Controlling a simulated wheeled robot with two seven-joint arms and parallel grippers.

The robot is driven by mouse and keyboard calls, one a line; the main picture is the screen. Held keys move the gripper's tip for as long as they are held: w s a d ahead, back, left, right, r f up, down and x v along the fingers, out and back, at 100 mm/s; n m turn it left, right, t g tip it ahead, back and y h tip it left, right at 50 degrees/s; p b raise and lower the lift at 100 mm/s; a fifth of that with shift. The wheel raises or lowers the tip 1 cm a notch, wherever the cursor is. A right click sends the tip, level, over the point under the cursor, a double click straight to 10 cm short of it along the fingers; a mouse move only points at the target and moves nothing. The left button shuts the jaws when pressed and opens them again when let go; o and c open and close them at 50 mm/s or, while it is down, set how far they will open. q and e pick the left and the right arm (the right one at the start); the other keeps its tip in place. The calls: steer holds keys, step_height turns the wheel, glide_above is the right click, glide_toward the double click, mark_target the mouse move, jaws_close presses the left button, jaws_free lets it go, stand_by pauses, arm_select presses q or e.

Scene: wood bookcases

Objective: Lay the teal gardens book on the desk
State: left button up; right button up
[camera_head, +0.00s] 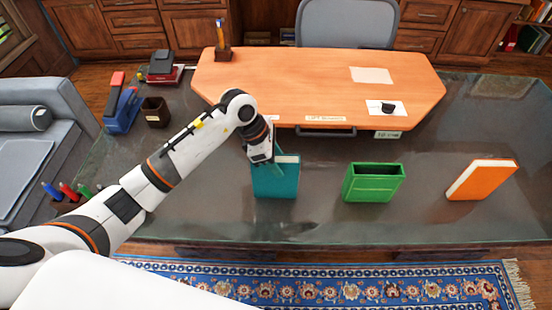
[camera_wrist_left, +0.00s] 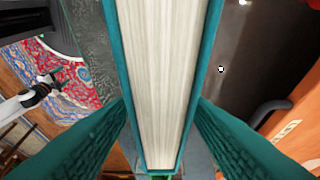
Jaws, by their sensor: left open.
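The teal book (camera_head: 276,182) stands upright on the dark glass desk top (camera_head: 320,215), near its front edge. In the left wrist view its cream page block (camera_wrist_left: 165,70) faces the camera between teal covers. My left gripper (camera_head: 264,158) is at the book's top left from above. Its two fingers are open, one on each side of the book, with no clear grip on it. The title is not readable.
A green open-topped holder (camera_head: 373,184) and an orange book (camera_head: 481,180) stand to the right. An orange wood panel (camera_head: 300,85) with papers is behind. Glass is clear between the books and holder.

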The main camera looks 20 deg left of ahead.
arm_select(q)
steer(key=shift+r, duration=0.2)
steer(key=b+v, duration=0.2)
steer(key=v, duration=0.9)
steer(key=shift+a+r, duration=0.2)
steer(key=shift+r, duration=0.2)
